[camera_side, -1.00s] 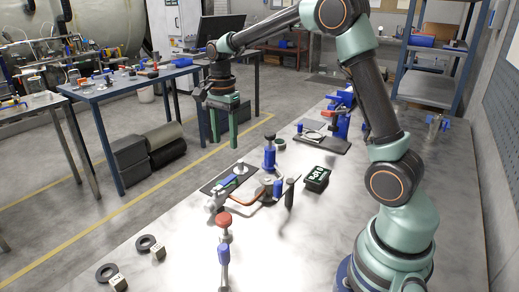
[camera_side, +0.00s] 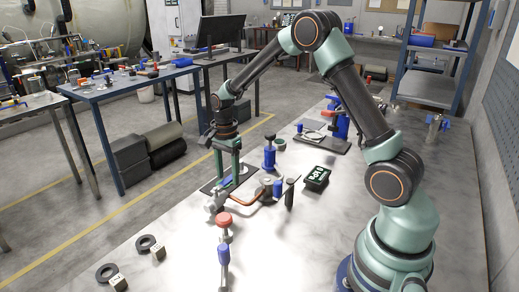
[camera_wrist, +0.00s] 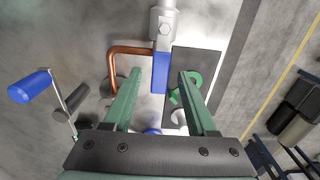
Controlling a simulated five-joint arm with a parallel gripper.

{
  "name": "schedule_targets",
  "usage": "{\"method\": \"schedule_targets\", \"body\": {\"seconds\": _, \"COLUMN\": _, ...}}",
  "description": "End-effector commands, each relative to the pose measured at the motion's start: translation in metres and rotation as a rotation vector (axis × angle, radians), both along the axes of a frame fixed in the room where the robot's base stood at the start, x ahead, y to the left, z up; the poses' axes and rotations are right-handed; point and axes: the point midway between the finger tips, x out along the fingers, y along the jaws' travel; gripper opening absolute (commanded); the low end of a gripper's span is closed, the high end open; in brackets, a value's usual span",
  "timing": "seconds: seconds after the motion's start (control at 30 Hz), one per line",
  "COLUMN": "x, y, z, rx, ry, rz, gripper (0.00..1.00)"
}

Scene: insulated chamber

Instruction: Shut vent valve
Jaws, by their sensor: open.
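The valve is a silver body (camera_wrist: 163,25) with a straight blue lever handle (camera_wrist: 160,72), joined to a bent copper pipe (camera_wrist: 125,50). My gripper (camera_side: 228,180) is open and points down over the lever area. In the wrist view my gripper (camera_wrist: 159,72) has one finger on each side of the blue handle, with gaps on both sides. I cannot tell whether the fingertips reach down to handle height. In the side view the fingers largely hide the handle.
A dark plate (camera_wrist: 193,55) with a green ring lies beside the lever.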

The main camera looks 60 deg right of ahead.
Motion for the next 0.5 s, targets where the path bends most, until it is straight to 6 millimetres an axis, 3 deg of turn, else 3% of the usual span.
{"method": "schedule_targets", "body": {"seconds": 0.1, "x": -0.0001, "y": 0.0000, "z": 0.0001, "rx": 0.000, "ry": 0.000, "rz": 0.000, "gripper": 0.57}}
{"method": "schedule_targets", "body": {"seconds": 0.2, "x": -0.0001, "y": 0.0000, "z": 0.0002, "rx": 0.000, "ry": 0.000, "rz": 0.000, "gripper": 0.19}}
{"method": "schedule_targets", "body": {"seconds": 0.27, "x": -0.0001, "y": 0.0000, "z": 0.0002, "rx": 0.000, "ry": 0.000, "rz": 0.000, "gripper": 0.00}}
{"method": "schedule_targets", "body": {"seconds": 0.5, "x": 0.0000, "y": 0.0000, "z": 0.0005, "rx": 0.000, "ry": 0.000, "rz": 0.000, "gripper": 0.00}}
